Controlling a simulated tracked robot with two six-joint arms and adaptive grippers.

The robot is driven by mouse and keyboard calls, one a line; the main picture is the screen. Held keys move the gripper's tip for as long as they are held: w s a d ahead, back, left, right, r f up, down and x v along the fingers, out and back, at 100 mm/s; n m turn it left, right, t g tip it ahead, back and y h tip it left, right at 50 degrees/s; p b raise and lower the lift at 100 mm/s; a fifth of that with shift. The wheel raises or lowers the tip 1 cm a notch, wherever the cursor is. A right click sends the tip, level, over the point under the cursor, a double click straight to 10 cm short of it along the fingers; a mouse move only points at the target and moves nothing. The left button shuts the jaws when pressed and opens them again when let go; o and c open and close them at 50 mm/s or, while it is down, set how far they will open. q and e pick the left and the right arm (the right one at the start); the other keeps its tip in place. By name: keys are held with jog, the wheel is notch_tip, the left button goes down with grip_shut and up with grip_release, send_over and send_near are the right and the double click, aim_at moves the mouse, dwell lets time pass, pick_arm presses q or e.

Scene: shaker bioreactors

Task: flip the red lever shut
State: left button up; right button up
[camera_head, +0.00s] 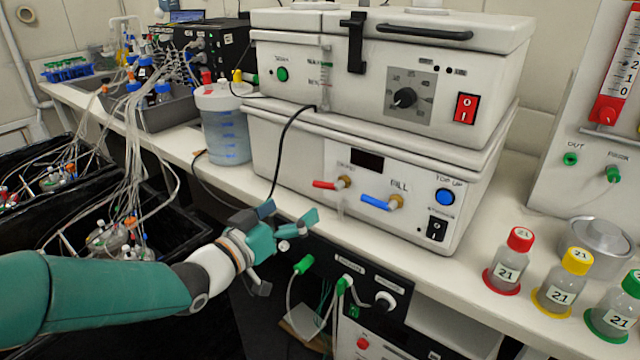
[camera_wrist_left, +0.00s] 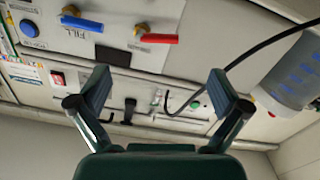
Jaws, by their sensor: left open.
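The red lever (camera_head: 325,184) is on a brass valve on the front of the lower white unit (camera_head: 265,150), left of the blue FILL lever (camera_head: 376,202). In the head view it points left, roughly level. In the left wrist view the red lever (camera_wrist_left: 160,39) shows beyond the fingers, near the top. My left gripper (camera_head: 291,215) is in front of and below the red lever, near the bench edge. It is open and empty, its two fingers (camera_wrist_left: 160,92) wide apart in the wrist view. It appears apart from the lever. My right gripper is not in view.
A black cable (camera_head: 281,150) hangs down the unit's front, left of the red lever. A clear-blue container (camera_head: 225,130) stands at left. Capped bottles (camera_head: 508,262) stand at right. Green connectors (camera_head: 304,264) with tubes stick out below the bench edge.

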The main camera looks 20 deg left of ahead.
aim_at(324, 183)
pick_arm(q)
jog(key=p+x, duration=0.1)
jog(key=x, duration=1)
jog(key=shift+f, duration=0.1)
jog(key=c, duration=1.1)
jog(key=m+b, duration=0.1)
jog(key=b, duration=0.2)
jog(key=shift+a+m, duration=0.1)
jog(key=shift+m, duration=0.3)
jog(key=shift+c, duration=0.3)
jog(key=shift+r+m, duration=0.35)
jog(key=shift+m, duration=0.15)
jog(key=shift+r, duration=0.1)
jog(key=o, duration=1.2)
jog(key=shift+w, duration=0.1)
jog(key=shift+c, duration=0.2)
